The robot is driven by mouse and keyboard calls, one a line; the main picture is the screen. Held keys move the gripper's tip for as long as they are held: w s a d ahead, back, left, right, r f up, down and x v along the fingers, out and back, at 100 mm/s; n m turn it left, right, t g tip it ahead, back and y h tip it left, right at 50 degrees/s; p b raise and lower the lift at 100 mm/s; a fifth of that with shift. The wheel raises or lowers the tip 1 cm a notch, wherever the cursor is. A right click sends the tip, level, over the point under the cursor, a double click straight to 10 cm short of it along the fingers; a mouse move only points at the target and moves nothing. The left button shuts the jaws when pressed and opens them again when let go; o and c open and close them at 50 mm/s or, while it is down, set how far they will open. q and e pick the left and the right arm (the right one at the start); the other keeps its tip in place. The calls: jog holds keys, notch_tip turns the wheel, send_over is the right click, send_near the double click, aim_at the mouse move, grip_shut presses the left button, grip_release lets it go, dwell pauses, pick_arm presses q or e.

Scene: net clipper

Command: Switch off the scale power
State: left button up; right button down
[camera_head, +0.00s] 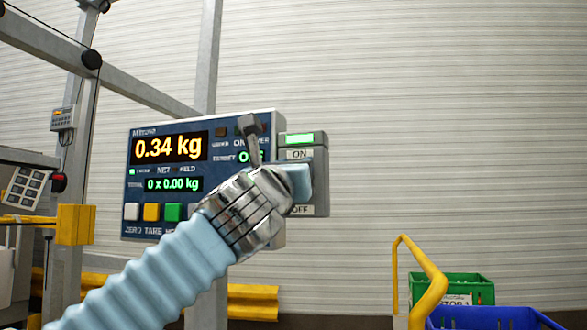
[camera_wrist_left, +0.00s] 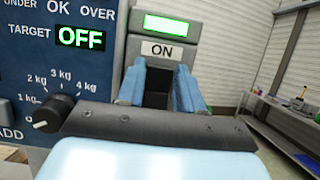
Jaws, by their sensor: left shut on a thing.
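The scale panel (camera_head: 165,150) is blue and reads 0.34 kg and 0 x 0.00 kg. The grey power switch box (camera_head: 319,170) is at its right side, with a lit green lamp (camera_head: 299,139), an ON label (camera_head: 299,154) above and an OFF label (camera_head: 303,210) below. My left gripper (camera_head: 299,182) is in front of this box, between the labels. In the left wrist view its two blue fingers (camera_wrist_left: 159,80) are on either side of the dark switch part (camera_wrist_left: 157,92), just under ON. The gripper hides most of the switch. My right gripper is out of view.
A knob (camera_wrist_left: 50,112) with a kg dial is beside my left gripper. Coloured buttons (camera_head: 151,212) line the panel's bottom. A yellow rail (camera_head: 428,285), a green crate (camera_head: 470,285) and a blue crate (camera_head: 495,318) stand at lower right. Right of the box is free space.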

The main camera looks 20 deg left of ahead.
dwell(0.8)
pick_arm(q)
jog(key=o, duration=1)
jog(key=shift+o, duration=0.2)
jog(key=shift+s, duration=0.1)
jog(key=b+v, duration=0.4)
jog(key=v, duration=0.9)
jog(key=shift+s+f+b, duration=0.2)
jog(key=shift+s+b, duration=0.1)
jog(key=shift+b, duration=0.1)
